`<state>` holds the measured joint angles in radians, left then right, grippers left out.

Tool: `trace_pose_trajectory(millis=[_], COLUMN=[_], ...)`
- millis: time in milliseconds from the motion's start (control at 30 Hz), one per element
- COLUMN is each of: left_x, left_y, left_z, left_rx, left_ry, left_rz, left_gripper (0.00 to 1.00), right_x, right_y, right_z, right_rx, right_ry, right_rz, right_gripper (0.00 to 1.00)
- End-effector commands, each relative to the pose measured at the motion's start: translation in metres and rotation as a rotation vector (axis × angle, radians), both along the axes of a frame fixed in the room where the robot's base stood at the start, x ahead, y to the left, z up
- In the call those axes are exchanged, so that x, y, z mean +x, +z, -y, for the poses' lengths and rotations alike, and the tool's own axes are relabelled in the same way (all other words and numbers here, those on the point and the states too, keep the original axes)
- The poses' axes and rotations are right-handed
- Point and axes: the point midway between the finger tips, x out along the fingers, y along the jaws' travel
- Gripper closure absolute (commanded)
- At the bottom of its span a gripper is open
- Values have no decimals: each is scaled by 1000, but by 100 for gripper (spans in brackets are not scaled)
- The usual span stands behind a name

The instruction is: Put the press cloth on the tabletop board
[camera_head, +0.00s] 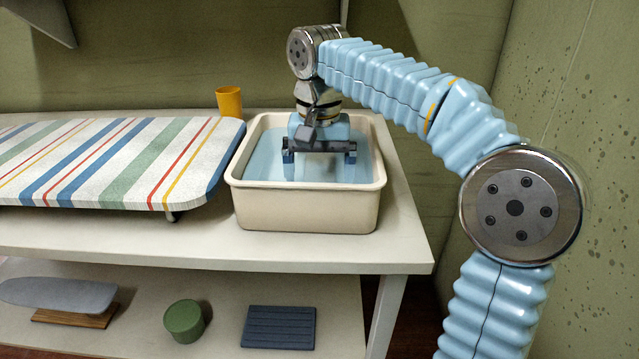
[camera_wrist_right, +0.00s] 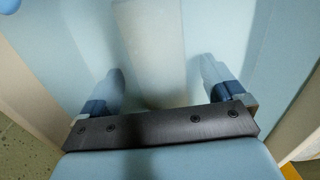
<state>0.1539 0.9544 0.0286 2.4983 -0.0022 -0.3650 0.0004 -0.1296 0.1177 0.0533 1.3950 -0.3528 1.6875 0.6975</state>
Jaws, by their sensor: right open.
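The tabletop board (camera_head: 105,160) with a white cover and coloured stripes lies on the left of the table. A cream basin (camera_head: 305,210) stands at its right end, its inside light blue. My right gripper (camera_head: 319,158) points down into the basin, open, its fingers wide apart. In the right wrist view, a pale grey-white strip (camera_wrist_right: 155,45) shows between the open fingers (camera_wrist_right: 162,75); it may be the press cloth, but I cannot tell. No press cloth is clear in the head view, where the gripper hides part of the basin. My left gripper is out of view.
An orange cup (camera_head: 229,102) stands behind the board's right end. The lower shelf holds a grey iron-shaped board (camera_head: 60,293), a green round tin (camera_head: 184,321) and a dark blue ribbed pad (camera_head: 279,327). The table front (camera_head: 200,243) is clear.

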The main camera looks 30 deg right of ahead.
Motion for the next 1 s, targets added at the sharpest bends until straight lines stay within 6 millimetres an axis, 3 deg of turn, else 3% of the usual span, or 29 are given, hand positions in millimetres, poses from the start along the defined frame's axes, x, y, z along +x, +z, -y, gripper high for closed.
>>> trace_pose_trajectory(millis=[267,667,1000], left_x=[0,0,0], left_y=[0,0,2], left_z=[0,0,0], left_rx=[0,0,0], left_ry=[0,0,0], left_rz=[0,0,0], left_gripper=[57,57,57], right_x=[0,0,0], right_y=[-3,-3,5], right_z=[0,0,0], right_rx=[0,0,0], right_ry=[0,0,0], right_rz=[0,0,1], right_gripper=[7,69,69])
